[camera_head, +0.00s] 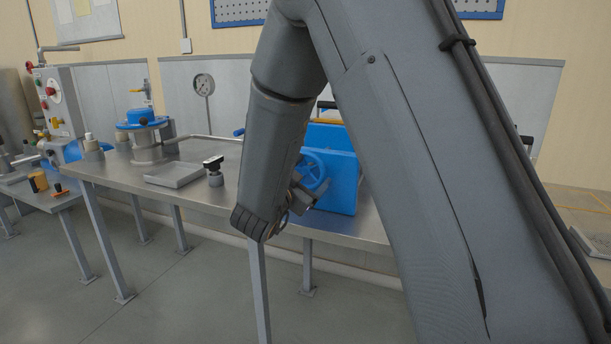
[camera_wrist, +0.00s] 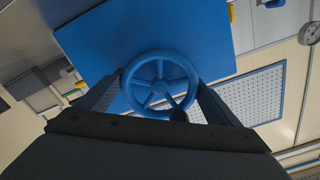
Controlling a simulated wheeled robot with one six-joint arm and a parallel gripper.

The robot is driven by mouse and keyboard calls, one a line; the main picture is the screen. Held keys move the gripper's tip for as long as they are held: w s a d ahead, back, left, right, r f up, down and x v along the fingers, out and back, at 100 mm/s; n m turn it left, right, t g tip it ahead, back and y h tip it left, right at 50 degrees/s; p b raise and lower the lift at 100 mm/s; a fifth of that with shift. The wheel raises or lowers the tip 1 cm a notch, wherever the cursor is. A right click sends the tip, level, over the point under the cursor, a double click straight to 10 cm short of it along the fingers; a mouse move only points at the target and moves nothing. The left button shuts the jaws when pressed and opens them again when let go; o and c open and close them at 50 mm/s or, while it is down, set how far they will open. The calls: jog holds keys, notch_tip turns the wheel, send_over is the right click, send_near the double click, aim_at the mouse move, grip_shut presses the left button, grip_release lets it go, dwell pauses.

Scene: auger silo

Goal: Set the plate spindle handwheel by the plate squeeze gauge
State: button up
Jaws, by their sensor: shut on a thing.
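The blue spoked handwheel (camera_wrist: 160,84) is on the front face of a blue box-shaped unit (camera_wrist: 105,35). In the head view the handwheel (camera_head: 314,170) shows partly behind my arm, on the blue unit (camera_head: 345,178). My gripper (camera_wrist: 160,100) has a finger on each side of the wheel's rim and is shut on it. In the head view my gripper (camera_head: 303,194) is at the wheel, mostly hidden by my arm. A round dial gauge (camera_head: 203,85) on a stem stands at the back of the bench; a gauge (camera_wrist: 311,33) also shows at the wrist view's right edge. Its reading is too small to tell.
The steel bench (camera_head: 215,195) carries a blue-topped cylindrical device (camera_head: 146,140), a flat grey block (camera_head: 174,174) and a small black-handled knob (camera_head: 214,168). A control panel (camera_head: 56,100) with a red button stands at left. The floor in front is clear.

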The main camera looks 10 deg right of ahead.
jog(key=shift+m, duration=0.6)
jog(key=o, duration=0.9)
jog(key=v, duration=0.7)
jog(key=shift+s+a+b, duration=0.25)
jog(key=shift+s+b, duration=0.05)
jog(key=shift+b, duration=0.05)
